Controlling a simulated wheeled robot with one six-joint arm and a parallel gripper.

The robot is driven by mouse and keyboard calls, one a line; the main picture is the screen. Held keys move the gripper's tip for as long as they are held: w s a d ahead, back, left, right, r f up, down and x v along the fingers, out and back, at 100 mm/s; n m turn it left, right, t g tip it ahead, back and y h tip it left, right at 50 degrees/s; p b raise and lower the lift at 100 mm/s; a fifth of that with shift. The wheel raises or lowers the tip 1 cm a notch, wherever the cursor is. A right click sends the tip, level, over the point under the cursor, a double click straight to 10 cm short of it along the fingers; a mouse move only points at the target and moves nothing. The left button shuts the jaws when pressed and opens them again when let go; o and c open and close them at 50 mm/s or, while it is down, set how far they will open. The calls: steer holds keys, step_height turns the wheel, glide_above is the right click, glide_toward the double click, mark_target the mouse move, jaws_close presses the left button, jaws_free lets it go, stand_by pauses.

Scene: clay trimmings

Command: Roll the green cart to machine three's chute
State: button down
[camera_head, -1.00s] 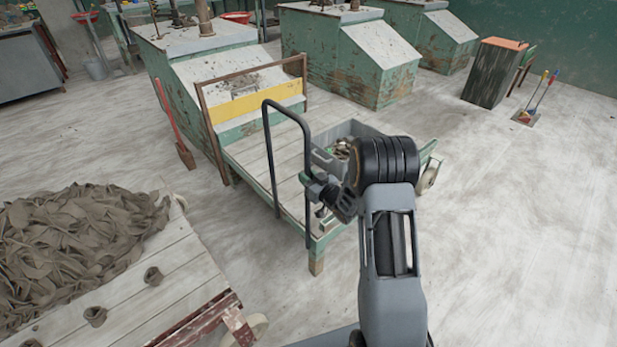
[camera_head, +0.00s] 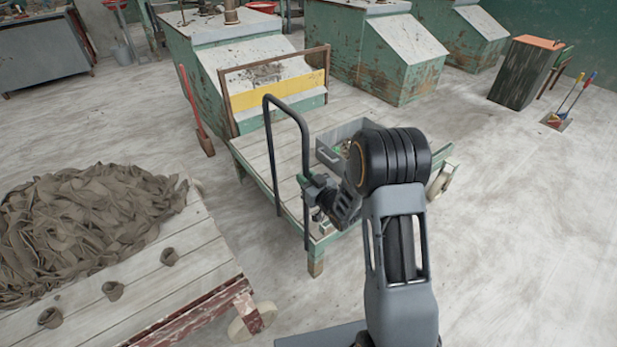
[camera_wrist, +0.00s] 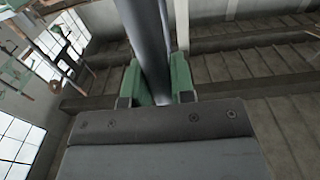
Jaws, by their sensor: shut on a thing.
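The green cart (camera_head: 262,165) has a plank deck, a green frame and a dark tubular push handle (camera_head: 268,140). It stands in the middle of the head view. My gripper (camera_head: 308,184) is shut on the handle's near upright. In the wrist view my gripper (camera_wrist: 155,92) has green fingers on both sides of the dark tube (camera_wrist: 146,40). Several green machines with pale sloped chutes (camera_head: 395,45) stand behind the cart. The nearest machine's chute (camera_head: 245,60) is partly behind a brown frame with a yellow board (camera_head: 262,93). I see no number on any machine.
A grey bin (camera_head: 326,152) sits on the cart. A plank-topped cart (camera_head: 190,285) heaped with brown clay trimmings (camera_head: 85,215) stands close at the lower left. A red-handled shovel (camera_head: 192,105) leans by the nearest machine. A dark cabinet (camera_head: 520,75) stands at right. Open floor (camera_head: 510,220) lies right.

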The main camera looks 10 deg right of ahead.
steer(key=s+a+b, duration=0.1)
steer(key=s+a, duration=0.2)
steer(key=a, duration=0.4)
steer(key=shift+s+a+b, duration=0.2)
steer(key=shift+b, duration=0.2)
steer(key=shift+c, duration=1.4)
jaws_free()
steer(key=shift+d, duration=0.1)
steer(key=p+v, duration=0.6)
steer(key=v, duration=0.2)
steer(key=shift+s+d, duration=0.15)
steer(key=shift+s, duration=0.2)
